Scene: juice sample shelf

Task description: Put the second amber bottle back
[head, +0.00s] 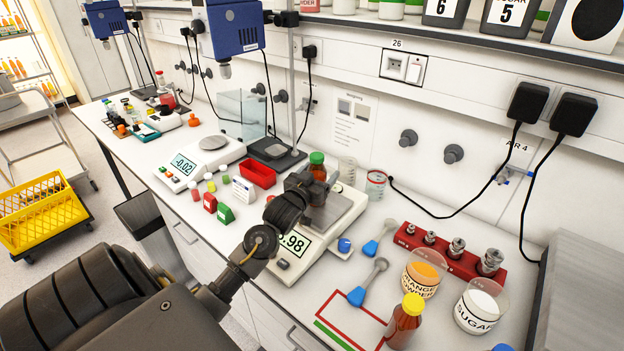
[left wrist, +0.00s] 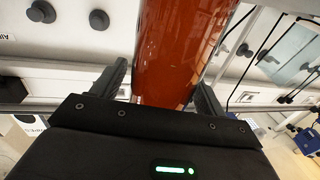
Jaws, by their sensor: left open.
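An amber bottle with a green cap (head: 317,160) stands upright at the near scale (head: 325,240); its lower part is hidden by my gripper. My left gripper (head: 308,188) is at this bottle, with its open fingers on either side. In the left wrist view the orange-brown bottle body (left wrist: 182,50) fills the space between the two fingers (left wrist: 162,88). I cannot tell whether either finger touches it. A second amber bottle, with a yellow cap (head: 404,322), stands on the counter at the front, beside a red-and-green outlined rectangle (head: 345,318). My right gripper is out of view.
Blue-handled scoops (head: 370,285) lie right of the scale. A red weight block (head: 450,252), an orange powder tub (head: 421,279) and a sugar tub (head: 478,308) stand further right. A red tray (head: 258,174) and small coloured boxes (head: 218,207) are left of the scale.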

